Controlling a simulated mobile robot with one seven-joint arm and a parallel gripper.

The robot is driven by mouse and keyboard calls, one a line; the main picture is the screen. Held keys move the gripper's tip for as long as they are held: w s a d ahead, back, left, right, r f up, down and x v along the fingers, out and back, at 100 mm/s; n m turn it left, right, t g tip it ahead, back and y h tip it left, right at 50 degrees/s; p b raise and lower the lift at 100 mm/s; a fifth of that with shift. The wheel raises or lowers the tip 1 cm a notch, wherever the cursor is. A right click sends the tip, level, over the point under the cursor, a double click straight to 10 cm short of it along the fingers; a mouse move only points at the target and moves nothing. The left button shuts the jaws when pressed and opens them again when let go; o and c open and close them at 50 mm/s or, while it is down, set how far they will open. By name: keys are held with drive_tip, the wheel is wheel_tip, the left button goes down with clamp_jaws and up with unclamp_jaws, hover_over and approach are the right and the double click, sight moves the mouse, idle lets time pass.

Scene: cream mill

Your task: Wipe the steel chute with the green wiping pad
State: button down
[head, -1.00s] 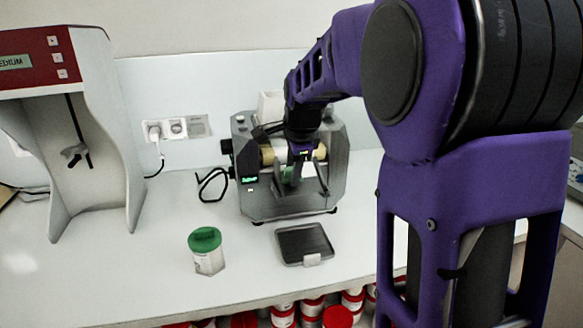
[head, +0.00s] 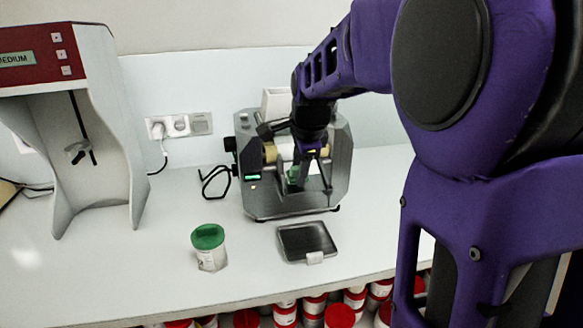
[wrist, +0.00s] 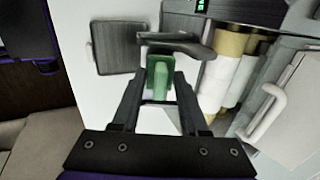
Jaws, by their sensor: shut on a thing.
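The green wiping pad (wrist: 159,77) is held between the fingers of my gripper (wrist: 163,84), which is shut on it. In the head view the pad (head: 294,175) shows as a small green patch under my gripper (head: 308,165), at the front of the roller mill (head: 285,205). The steel chute is hard to make out in the head view, largely behind my gripper. In the wrist view a dark grey metal piece (wrist: 196,45), possibly part of the chute, lies just beyond the pad. I cannot tell whether the pad touches it.
A green-lidded jar (head: 209,250) and a dark square tray (head: 306,240) stand on the white counter before the mill. A red-topped grey machine (head: 110,130) stands at left. Sockets (head: 180,126) are on the back wall. Red-lidded tubs (head: 340,316) sit below the counter.

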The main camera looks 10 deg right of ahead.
drive_tip(key=r+p, duration=0.1)
drive_tip(key=r, duration=0.1)
drive_tip(key=r+p, duration=0.1)
drive_tip(key=r, duration=0.1)
drive_tip(key=s+r+p, duration=0.1)
drive_tip(key=shift+r, duration=0.4)
